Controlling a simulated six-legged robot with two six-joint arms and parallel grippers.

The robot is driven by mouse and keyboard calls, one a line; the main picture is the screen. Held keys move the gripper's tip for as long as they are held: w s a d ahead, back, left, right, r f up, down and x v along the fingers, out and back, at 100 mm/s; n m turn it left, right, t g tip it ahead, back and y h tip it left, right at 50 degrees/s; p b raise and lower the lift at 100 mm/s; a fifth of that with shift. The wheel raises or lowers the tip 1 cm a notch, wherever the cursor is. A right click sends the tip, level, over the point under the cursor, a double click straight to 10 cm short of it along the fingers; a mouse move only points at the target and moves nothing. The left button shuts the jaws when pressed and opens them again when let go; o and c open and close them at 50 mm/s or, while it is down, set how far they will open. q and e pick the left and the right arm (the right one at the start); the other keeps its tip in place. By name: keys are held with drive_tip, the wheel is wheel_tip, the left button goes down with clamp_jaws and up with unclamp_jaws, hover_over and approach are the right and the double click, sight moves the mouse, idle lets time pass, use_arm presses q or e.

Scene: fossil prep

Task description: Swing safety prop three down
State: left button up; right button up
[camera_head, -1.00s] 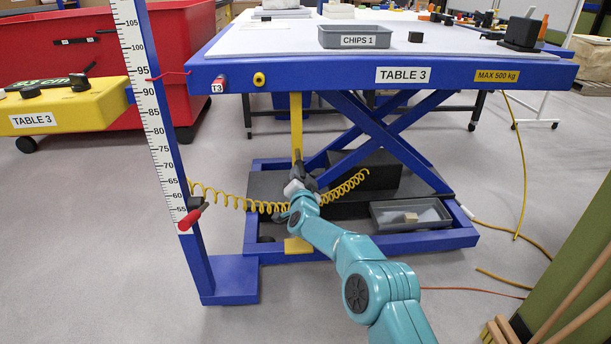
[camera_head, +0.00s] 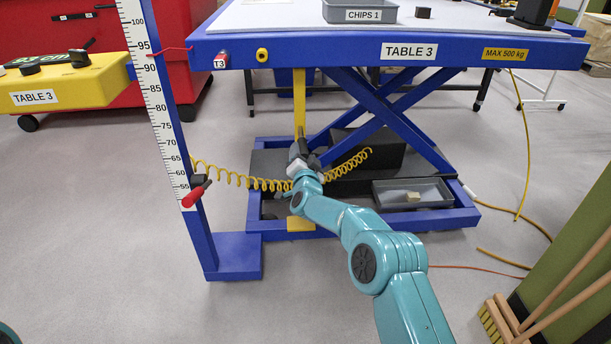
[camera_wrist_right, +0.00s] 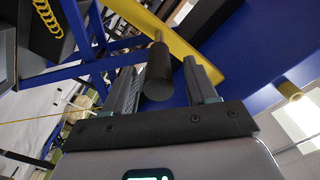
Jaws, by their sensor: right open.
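Safety prop three appears to be the yellow bar (camera_head: 299,98) standing upright under the front edge of the blue lift table marked TABLE 3 (camera_head: 340,53). Its lower part is hidden behind my right gripper (camera_head: 302,148). In the right wrist view the yellow bar (camera_wrist_right: 180,42) runs diagonally, with a dark cylindrical handle (camera_wrist_right: 158,75) sticking out towards the camera. My right gripper (camera_wrist_right: 162,88) is open, one finger on each side of the handle, with visible gaps beside it. My left gripper is not in view.
A coiled yellow hose (camera_head: 235,178) passes close to my right gripper. A blue post with a height scale (camera_head: 160,110) and red-handled lever (camera_head: 195,192) stands left. A yellow TABLE 3 control box (camera_head: 70,88) is further left. A grey tray (camera_head: 412,194) sits on the table's base.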

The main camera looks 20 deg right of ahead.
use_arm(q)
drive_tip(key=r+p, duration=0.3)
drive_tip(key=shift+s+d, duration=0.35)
use_arm(e)
drive_tip(key=v, duration=1.5)
drive_tip(key=shift+s+d, duration=0.1)
drive_tip(key=shift+s, duration=0.05)
drive_tip(key=s+f+n+g+y, duration=0.2)
drive_tip(key=s+f+g, duration=0.1)
drive_tip(key=s+f, duration=0.55)
drive_tip(key=s+f+n+g+y, duration=0.15)
drive_tip(key=s+f+g, duration=0.3)
drive_tip(key=f, duration=0.65)
drive_tip(key=s+a+f+n+g+y, duration=0.2)
drive_tip(key=s+a+g, duration=0.1)
drive_tip(key=s, duration=0.5)
drive_tip(key=s+a+f+n+g+y, duration=0.1)
drive_tip(key=s+a+f+g, duration=0.15)
drive_tip(key=s, duration=0.65)
drive_tip(key=s+a+f+n+g+y, duration=0.2)
drive_tip(key=s+f+g, duration=0.15)
drive_tip(key=s, duration=0.45)
use_arm(q)
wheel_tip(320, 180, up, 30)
drive_tip(key=p, duration=3)
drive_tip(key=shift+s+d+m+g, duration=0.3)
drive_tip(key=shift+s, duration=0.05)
use_arm(e)
wheel_tip(320, 180, up, 31)
drive_tip(key=shift+s+a, duration=0.4)
